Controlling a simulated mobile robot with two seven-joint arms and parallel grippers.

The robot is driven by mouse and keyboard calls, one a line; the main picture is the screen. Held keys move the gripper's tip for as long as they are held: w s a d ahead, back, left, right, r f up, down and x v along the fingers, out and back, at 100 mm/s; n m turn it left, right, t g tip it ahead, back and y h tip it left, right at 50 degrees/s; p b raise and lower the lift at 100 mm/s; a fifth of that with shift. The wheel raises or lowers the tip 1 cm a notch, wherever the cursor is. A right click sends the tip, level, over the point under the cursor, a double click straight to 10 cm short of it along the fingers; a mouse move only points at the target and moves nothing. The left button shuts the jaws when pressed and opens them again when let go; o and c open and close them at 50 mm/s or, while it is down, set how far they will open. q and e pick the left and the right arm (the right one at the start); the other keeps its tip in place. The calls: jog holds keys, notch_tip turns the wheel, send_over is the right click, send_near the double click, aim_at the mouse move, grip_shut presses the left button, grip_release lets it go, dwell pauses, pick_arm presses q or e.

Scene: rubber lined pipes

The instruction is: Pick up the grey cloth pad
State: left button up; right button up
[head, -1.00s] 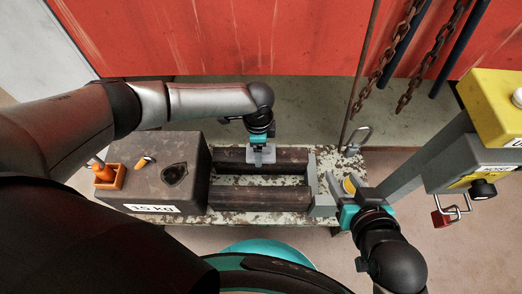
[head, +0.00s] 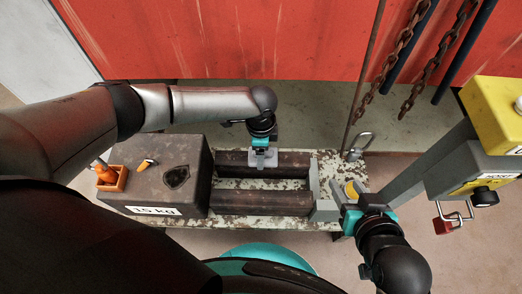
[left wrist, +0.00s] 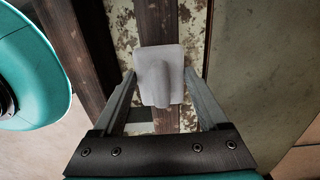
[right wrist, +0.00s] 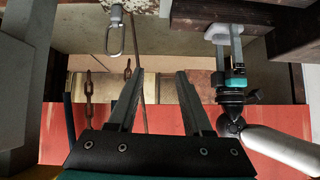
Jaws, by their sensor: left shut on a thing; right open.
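The pale grey cloth pad (head: 264,160) is at the far dark pipe (head: 290,158) on the worn bench. In the left wrist view the pad (left wrist: 160,78) lies between my fingers, with a raised ridge along its middle. My left gripper (head: 263,150) is above the pad and shut on that ridge. The pad (right wrist: 224,31) also shows under my left gripper in the right wrist view. I cannot tell whether it is clear of the pipe. My right gripper (head: 343,197) is open and empty at the right end of the bench.
A dark 15 kg block (head: 150,175) stands on the bench's left, with an orange holder (head: 112,178) beside it. A near pipe (head: 260,202) runs parallel to the far one. A yellow and grey hoist box (head: 490,120) and rusty chains (head: 405,45) are at the right.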

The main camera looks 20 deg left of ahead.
pick_arm(q)
jog(key=shift+r+p, duration=0.4)
jog(key=shift+r, duration=0.25)
notch_tip(320, 180, up, 5)
jog(key=p, duration=0.3)
jog(key=shift+f, duration=0.15)
pick_arm(e)
jog(key=s+d+g+h, duration=0.3)
jog(key=s+d+g, duration=0.2)
jog(key=d, duration=0.1)
pick_arm(q)
notch_tip(320, 180, up, 14)
jog(key=p, duration=0.7)
jog(key=shift+f, duration=0.15)
pick_arm(e)
jog(key=s+d+f+g, duration=0.1)
jog(key=s+f, duration=0.3)
jog(key=f, duration=1.1)
jog(key=shift+s+g, duration=0.15)
jog(key=shift+g, duration=0.45)
jog(key=shift+d+f, duration=0.1)
